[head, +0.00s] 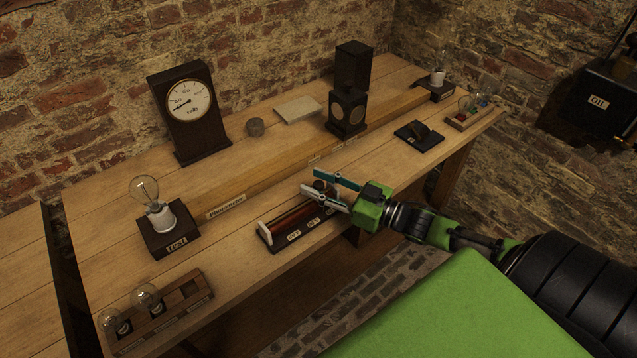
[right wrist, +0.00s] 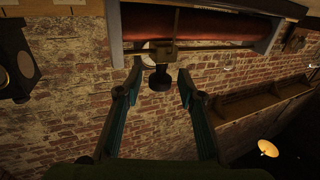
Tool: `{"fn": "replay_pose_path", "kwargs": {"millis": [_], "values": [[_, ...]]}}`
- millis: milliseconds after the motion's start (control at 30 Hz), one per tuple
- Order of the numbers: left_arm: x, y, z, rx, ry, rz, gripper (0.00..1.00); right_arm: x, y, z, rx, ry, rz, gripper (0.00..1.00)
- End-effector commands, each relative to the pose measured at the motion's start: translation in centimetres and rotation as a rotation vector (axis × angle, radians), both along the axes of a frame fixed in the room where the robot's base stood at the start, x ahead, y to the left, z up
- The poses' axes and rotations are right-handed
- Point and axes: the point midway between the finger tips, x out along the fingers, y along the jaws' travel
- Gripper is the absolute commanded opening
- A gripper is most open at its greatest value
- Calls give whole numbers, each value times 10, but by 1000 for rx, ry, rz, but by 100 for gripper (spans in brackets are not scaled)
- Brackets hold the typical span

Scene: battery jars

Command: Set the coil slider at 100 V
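The coil slider device (head: 290,228) lies on the front of the bench, a reddish coil on a dark base with white end plates and small labels that are too small to read surely. In the right wrist view the coil (right wrist: 215,26) runs across the top, with a brass slider piece and a black knob (right wrist: 160,79) below it. My right gripper (head: 318,187) is at the coil's right part and hides some of it. Its fingers (right wrist: 160,82) are open, one on each side of the knob, with gaps visible. My left gripper is not in view.
A dial meter (head: 188,110) stands at the back. A bulb on a "test" block (head: 170,230) is at left, near a wooden bulb rack (head: 185,305). A black lamp housing (head: 348,95) and a black switch base (head: 418,135) are to the right.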

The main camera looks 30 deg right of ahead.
Motion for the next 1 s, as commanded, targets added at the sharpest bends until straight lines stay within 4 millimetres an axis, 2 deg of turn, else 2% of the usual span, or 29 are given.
{"fn": "replay_pose_path", "kwargs": {"millis": [33, 133, 367, 467, 700, 833, 1000], "values": [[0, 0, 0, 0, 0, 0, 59, 0, 0, 0, 0, 0, 0, 25], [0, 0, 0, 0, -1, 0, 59, 0, 0, 0, 0, 0, 0, 0], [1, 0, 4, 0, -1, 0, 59, -1, 6, 2, 4, 0, 0, 0], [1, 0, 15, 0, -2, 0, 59, -2, 24, 4, 7, 1, 0, 0], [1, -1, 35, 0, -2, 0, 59, -7, 81, 3, 7, 1, -1, 0], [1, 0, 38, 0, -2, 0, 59, -8, 97, 1, 2, 2, 0, 0], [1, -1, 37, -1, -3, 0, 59, -8, 100, -1, -1, 0, 0, 0]]}}
